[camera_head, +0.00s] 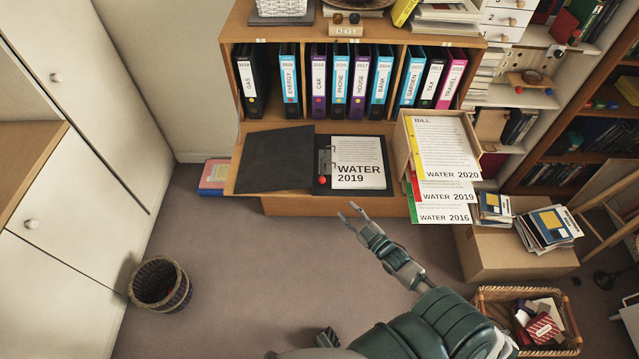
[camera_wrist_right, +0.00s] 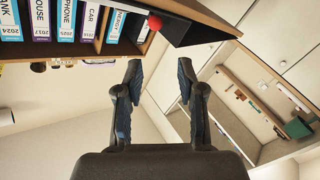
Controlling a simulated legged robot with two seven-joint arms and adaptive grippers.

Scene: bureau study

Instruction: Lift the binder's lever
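The black binder (camera_head: 273,160) lies open on the fold-down desk, with a "WATER 2019" sheet (camera_head: 358,176) on its right side. Its metal lever mechanism (camera_head: 324,160) is left of the sheet, and the lever's red ball (camera_head: 322,180) is at the near end. The ball also shows in the right wrist view (camera_wrist_right: 155,23), ahead of the fingers. My right gripper (camera_head: 352,212) is open and empty, in front of the desk edge, below and right of the ball, apart from it. A dark part (camera_head: 327,338) at the bottom may be my left gripper; its fingers are not clear.
Labelled binders (camera_head: 338,80) stand in the shelf behind the desk. A box of papers (camera_head: 407,150) with overhanging sheets (camera_head: 442,213) is close on the right. A wicker bin (camera_head: 160,284) stands at left. Open floor (camera_head: 240,260) lies in front.

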